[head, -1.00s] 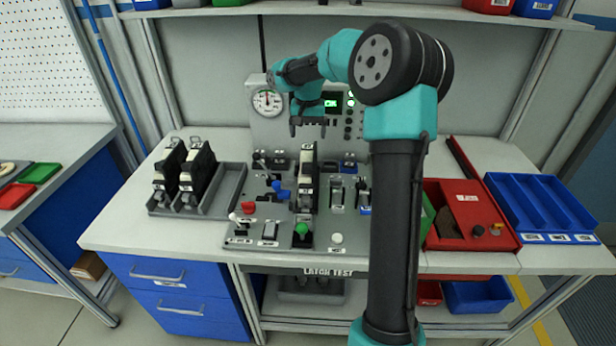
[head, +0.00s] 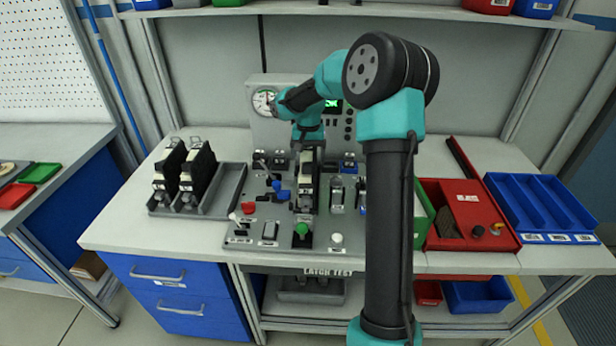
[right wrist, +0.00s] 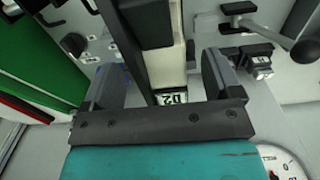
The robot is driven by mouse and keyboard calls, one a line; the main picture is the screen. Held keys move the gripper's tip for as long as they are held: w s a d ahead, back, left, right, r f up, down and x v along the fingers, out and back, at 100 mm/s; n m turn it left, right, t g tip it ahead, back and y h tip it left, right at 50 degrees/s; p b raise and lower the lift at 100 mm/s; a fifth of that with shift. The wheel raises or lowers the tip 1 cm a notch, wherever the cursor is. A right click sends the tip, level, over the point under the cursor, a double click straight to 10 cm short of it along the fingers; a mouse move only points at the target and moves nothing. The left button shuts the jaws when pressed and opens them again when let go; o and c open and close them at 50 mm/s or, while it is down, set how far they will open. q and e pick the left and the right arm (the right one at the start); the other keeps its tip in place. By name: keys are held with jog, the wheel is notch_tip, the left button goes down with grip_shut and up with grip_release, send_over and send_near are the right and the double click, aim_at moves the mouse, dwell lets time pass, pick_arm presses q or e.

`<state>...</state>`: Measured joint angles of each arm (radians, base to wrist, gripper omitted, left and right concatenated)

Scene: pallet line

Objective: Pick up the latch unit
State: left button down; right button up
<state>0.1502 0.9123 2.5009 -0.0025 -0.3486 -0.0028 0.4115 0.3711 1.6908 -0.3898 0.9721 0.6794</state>
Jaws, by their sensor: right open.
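A latch unit (head: 306,190), black with a pale strip along it, stands in the middle of the latch test fixture (head: 268,214). My right gripper (head: 308,150) is open at the unit's upper end. In the right wrist view, the latch unit (right wrist: 168,60) with a "D2" label lies between the two fingers of my right gripper (right wrist: 163,80), with a visible gap at least on the left side. Whether the right finger touches it I cannot tell. Two similar dark units (head: 184,172) stand in a grey tray (head: 232,190) on the left. My left gripper is not in view.
A gauge panel (head: 285,125) with a green display stands behind the fixture. Levers, knobs and buttons, including a green one (head: 302,229), surround the unit. A red box (head: 465,198) and a blue divided tray (head: 540,207) sit on the right.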

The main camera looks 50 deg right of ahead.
jog(key=shift+f, duration=1.3)
jog(key=shift+c, duration=0.5)
jog(key=c, duration=1.4)
jog(key=shift+c, duration=0.2)
jog(key=shift+r, duration=0.15)
notch_tip(320, 180, up, 10)
jog(key=shift+f, duration=0.1)
